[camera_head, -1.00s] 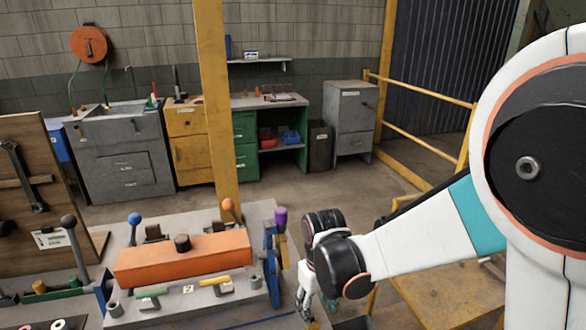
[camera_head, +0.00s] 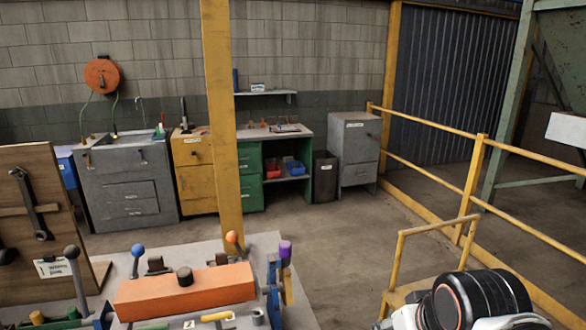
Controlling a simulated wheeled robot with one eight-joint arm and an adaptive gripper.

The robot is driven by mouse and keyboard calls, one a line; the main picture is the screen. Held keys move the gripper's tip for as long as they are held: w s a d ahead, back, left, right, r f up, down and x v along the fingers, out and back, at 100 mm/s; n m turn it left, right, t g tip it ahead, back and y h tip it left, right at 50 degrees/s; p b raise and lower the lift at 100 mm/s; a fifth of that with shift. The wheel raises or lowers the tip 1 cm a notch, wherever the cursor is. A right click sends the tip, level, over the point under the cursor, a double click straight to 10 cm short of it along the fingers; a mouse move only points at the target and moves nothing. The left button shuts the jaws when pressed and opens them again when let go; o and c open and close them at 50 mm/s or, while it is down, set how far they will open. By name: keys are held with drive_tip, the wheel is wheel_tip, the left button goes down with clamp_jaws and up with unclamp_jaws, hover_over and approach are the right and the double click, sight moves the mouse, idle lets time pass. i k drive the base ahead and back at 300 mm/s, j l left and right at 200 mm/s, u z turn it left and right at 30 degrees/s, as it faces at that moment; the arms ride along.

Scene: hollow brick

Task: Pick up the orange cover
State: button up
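The orange cover (camera_head: 200,288) is a long block-shaped lid with a dark round knob (camera_head: 185,276) on top. It sits on the grey bench (camera_head: 305,303) at the lower left of the head view, among levers and fittings. Part of my arm (camera_head: 478,300) shows at the bottom right, to the right of the bench and apart from the cover. My gripper's fingers are not visible in this view.
Blue-topped (camera_head: 137,250), orange-topped (camera_head: 232,238) and purple-topped (camera_head: 285,248) levers stand around the cover. A wooden board with a wrench (camera_head: 35,205) rises at left. A yellow post (camera_head: 222,130) stands behind the bench. Yellow railings (camera_head: 475,185) run at right.

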sight(188, 289)
drive_tip(key=u, duration=1.3)
drive_tip(key=l+z, duration=0.3)
drive_tip(key=i+l+z, duration=0.3)
drive_tip(key=l, duration=0.15)
drive_tip(key=k, duration=0.2)
drive_tip(key=i, duration=0.1)
